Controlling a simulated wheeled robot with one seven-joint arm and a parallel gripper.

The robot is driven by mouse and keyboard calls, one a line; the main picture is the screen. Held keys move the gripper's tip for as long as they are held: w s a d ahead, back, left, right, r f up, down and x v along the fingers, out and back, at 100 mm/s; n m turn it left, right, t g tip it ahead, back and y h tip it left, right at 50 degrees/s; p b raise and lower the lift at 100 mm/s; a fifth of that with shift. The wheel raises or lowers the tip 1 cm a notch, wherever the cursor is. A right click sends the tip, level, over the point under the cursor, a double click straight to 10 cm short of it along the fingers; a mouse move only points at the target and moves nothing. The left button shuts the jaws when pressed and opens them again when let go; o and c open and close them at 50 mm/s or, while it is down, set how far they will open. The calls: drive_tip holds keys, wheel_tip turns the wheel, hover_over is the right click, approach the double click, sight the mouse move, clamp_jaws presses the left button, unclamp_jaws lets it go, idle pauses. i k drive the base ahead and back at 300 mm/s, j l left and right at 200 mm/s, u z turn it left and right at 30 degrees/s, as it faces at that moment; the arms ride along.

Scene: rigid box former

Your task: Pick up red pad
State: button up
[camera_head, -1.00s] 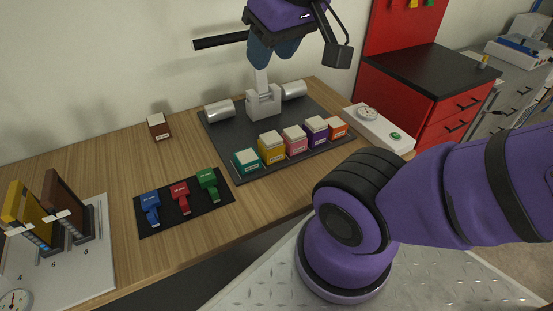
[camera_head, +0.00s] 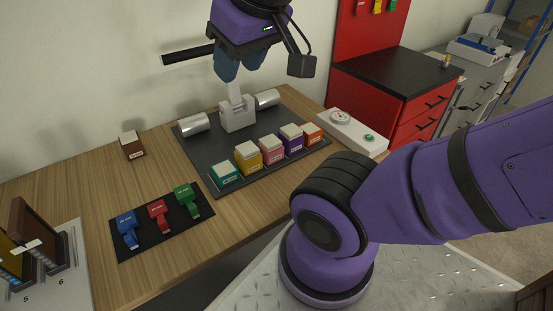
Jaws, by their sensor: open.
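A red pad (camera_head: 158,211) with a label and a narrow red tab lies on a small black mat (camera_head: 149,238) at the front left of the wooden table. It sits between a blue pad (camera_head: 126,224) and a green pad (camera_head: 183,196). My gripper (camera_head: 239,70), with blue fingers, is open and empty. It is high at the top centre of the picture, above and behind the mat, and appears over the grey upright fixture (camera_head: 237,113). It is well apart from the red pad.
A dark tray (camera_head: 205,157) holds the fixture, two metal cylinders and a row of several coloured blocks. A board with upright plates (camera_head: 75,285) is at the left edge. Bare wood surrounds the mat.

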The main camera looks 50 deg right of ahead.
sight(157, 210)
drive_tip(key=j+z, duration=0.35)
drive_tip(key=k+j+z, duration=0.15)
drive_tip(key=j+z, duration=0.2)
drive_tip(key=k+j+z, duration=0.15)
drive_tip(key=j+z, duration=0.15)
drive_tip(key=j, duration=0.2)
